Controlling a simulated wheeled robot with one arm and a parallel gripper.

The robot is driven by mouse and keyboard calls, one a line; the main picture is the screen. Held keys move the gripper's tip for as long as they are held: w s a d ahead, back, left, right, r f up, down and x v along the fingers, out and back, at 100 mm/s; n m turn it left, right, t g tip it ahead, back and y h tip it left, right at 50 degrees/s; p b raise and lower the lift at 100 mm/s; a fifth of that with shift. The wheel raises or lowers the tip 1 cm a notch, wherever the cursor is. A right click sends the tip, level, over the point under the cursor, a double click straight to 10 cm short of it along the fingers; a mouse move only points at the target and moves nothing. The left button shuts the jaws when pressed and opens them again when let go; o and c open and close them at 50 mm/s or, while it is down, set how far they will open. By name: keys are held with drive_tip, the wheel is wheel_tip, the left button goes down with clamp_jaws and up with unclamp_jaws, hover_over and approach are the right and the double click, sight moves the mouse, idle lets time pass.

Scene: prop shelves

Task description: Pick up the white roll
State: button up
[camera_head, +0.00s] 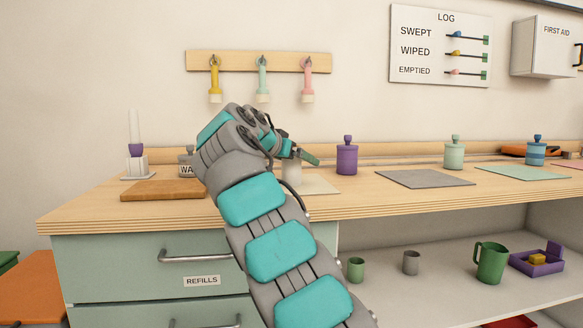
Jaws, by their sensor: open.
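A whitish upright cylinder (292,172), which looks like the white roll, stands on a cream mat (318,186) on the counter. My forearm and hand cover its left side and top. My gripper (299,155) is open, just above or in front of the cylinder's top. One greenish finger points right; the other is mostly hidden by the hand. I cannot tell whether the fingers are around the cylinder or touching it.
A white post (134,125) with a purple ring stands at the left behind a wooden board (163,190). A purple jar (347,155) stands close right of my gripper. A grey mat (425,179) is bare. Pegged tools (263,80) hang above.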

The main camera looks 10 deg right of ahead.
drive_tip(key=shift+w+d, duration=0.1)
drive_tip(key=shift+c, duration=0.2)
drive_tip(key=c, duration=1.4)
drive_tip(key=shift+r, duration=0.2)
